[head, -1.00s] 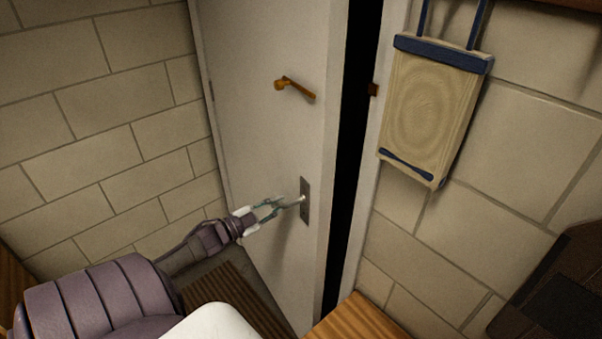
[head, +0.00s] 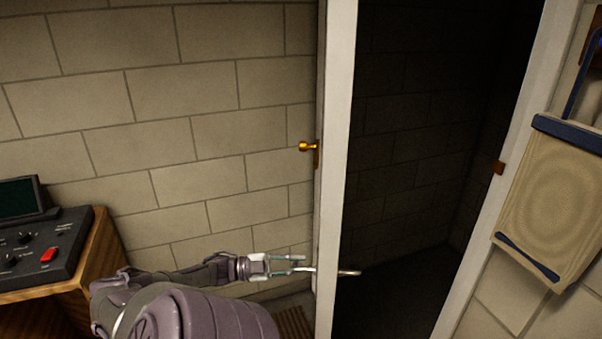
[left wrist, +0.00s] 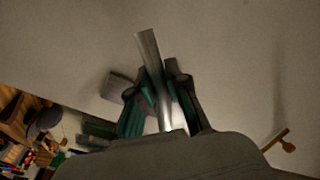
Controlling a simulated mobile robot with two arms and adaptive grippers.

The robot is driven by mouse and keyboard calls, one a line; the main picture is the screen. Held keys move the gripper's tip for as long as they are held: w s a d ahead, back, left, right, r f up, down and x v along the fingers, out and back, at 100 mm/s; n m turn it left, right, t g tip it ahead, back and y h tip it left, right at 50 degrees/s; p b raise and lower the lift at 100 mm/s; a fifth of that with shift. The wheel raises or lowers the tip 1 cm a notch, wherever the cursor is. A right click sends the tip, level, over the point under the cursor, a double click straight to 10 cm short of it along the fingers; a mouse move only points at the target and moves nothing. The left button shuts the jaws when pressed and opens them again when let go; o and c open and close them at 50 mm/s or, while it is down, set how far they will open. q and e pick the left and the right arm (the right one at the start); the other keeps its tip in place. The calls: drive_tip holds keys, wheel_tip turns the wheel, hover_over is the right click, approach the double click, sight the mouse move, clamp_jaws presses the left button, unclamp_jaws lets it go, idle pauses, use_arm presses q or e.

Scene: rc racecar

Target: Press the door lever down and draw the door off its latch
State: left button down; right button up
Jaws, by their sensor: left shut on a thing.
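The white door (head: 338,150) stands wide open in the head view, seen nearly edge-on, with a dark opening to its right. My left gripper (head: 297,264) is at the near-side metal lever (head: 309,269), low on the door. In the left wrist view the fingers (left wrist: 156,88) are shut around the lever (left wrist: 148,48), whose bar sticks out beyond them. The door face (left wrist: 225,40) fills the background there. The far-side lever (head: 350,272) shows past the door's edge. A brass turn-latch (head: 306,147) sits higher on the door. My right gripper is out of view.
A control console (head: 45,245) with a red switch stands on a wooden desk (head: 95,262) at the left. A block wall (head: 200,130) lies behind the door.

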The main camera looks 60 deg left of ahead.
use_arm(q)
drive_tip(key=c, duration=1.3)
unclamp_jaws()
drive_tip(key=shift+w+r, duration=0.15)
drive_tip(key=shift+o, duration=0.9)
drive_tip(key=v, duration=1.2)
drive_tip(key=shift+a, duration=0.1)
